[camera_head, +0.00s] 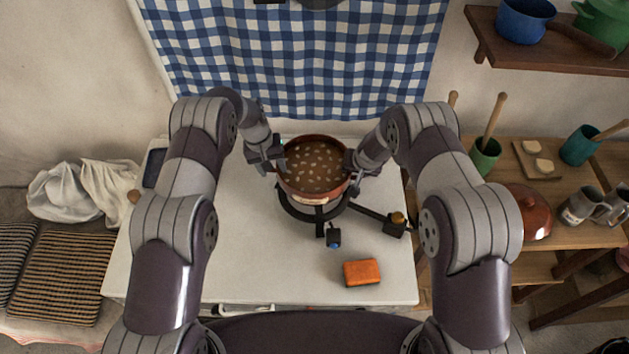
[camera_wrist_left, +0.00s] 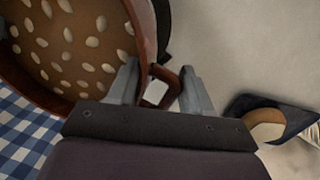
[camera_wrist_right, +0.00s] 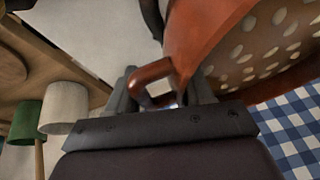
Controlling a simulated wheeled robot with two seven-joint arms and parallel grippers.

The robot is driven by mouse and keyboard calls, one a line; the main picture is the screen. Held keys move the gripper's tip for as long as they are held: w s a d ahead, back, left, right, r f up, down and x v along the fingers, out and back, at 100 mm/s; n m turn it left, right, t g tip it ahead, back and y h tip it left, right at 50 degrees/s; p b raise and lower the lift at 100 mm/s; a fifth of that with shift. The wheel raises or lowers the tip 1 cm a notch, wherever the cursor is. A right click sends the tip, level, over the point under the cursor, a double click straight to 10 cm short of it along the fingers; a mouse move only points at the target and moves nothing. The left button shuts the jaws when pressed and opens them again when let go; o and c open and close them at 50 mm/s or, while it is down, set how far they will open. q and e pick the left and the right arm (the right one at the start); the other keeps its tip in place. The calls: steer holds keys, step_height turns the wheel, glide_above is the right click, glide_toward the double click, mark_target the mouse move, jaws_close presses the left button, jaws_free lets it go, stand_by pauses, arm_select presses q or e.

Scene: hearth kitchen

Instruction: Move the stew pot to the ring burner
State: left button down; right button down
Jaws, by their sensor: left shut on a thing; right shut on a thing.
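The stew pot (camera_head: 316,166) is a reddish-brown pot of brown stew with pale pieces, upright over the black ring burner (camera_head: 300,211) on the white table. I cannot tell whether the pot rests on the burner or hangs just above it. My left gripper (camera_head: 272,162) is shut on the pot's left handle; the left wrist view shows the handle loop (camera_wrist_left: 163,86) between the fingers. My right gripper (camera_head: 353,166) is shut on the right handle; the right wrist view shows that loop (camera_wrist_right: 150,80) at its fingers. The pot's underside is hidden.
An orange sponge (camera_head: 361,272) lies at the table's front right. A side bench at right holds a lidded brown pot (camera_head: 531,212) and mugs. The table's front left is clear.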

arm_select(q)
steer(key=shift+w+a+f, duration=0.15)
steer(key=shift+a+f, duration=0.15)
steer(key=shift+f, duration=0.15)
arm_select(e)
steer(key=shift+w+d+f, duration=0.2)
steer(key=shift+d+f, duration=0.05)
steer(key=shift+f, duration=0.15)
arm_select(q)
steer(key=shift+c, duration=2.4)
jaws_free()
arm_select(e)
steer(key=shift+c, duration=2.2)
jaws_free()
steer(key=shift+s, duration=0.1)
arm_select(q)
steer(key=shift+s+d+r, duration=0.1)
steer(key=shift+s+d, duration=0.05)
steer(key=shift+s, duration=0.15)
arm_select(e)
steer(key=shift+s+a+r, duration=0.1)
steer(key=shift+s+r, duration=0.05)
steer(key=shift+s, duration=0.05)
arm_select(q)
steer(key=shift+w, duration=0.15)
arm_select(e)
steer(key=shift+w, duration=0.1)
